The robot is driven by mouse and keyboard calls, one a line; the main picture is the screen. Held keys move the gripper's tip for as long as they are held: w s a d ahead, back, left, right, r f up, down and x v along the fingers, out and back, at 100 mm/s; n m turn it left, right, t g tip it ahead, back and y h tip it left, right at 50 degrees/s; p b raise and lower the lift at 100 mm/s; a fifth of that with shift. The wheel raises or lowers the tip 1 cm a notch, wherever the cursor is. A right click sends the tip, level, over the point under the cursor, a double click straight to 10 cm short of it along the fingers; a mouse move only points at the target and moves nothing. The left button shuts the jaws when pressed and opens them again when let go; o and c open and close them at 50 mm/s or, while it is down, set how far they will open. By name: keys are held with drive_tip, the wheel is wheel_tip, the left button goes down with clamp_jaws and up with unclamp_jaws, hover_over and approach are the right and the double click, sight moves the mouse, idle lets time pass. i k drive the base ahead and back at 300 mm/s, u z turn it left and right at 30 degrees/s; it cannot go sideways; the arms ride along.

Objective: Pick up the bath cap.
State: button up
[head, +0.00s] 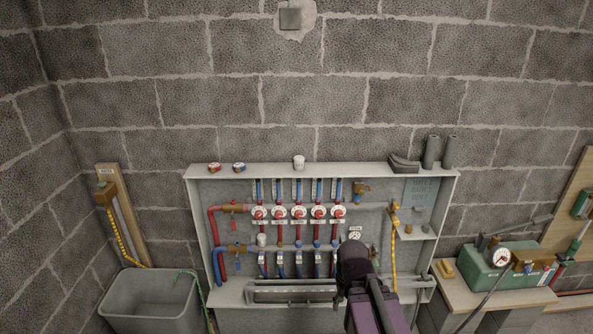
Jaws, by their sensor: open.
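No cap can be singled out as the bath cap, because the labels are too small to read. Several round red caps with white discs sit in a row on the manifold (299,212) inside the open cabinet. A small white cap-like piece (299,162) stands on the cabinet's top, and another white piece (262,240) sits lower left among the pipes. My gripper (353,258), dark and seen from behind, is in front of the cabinet's lower right part, to the right of the red caps. It is open. Its fingertips are hard to make out, and nothing shows held in it.
A grey bin (152,298) stands at the lower left. A bench (500,295) with a green case (497,268) and gauge is at the right. Dark tubes (431,151) stand on the cabinet top (345,168). A yellow hose (394,250) hangs right of my gripper.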

sight(298, 161)
drive_tip(key=k, duration=1.05)
drive_tip(key=z, duration=0.6)
drive_tip(key=i, duration=1.1)
drive_tip(key=u, duration=0.4)
drive_tip(key=i, duration=0.8)
drive_tip(key=u, duration=0.15)
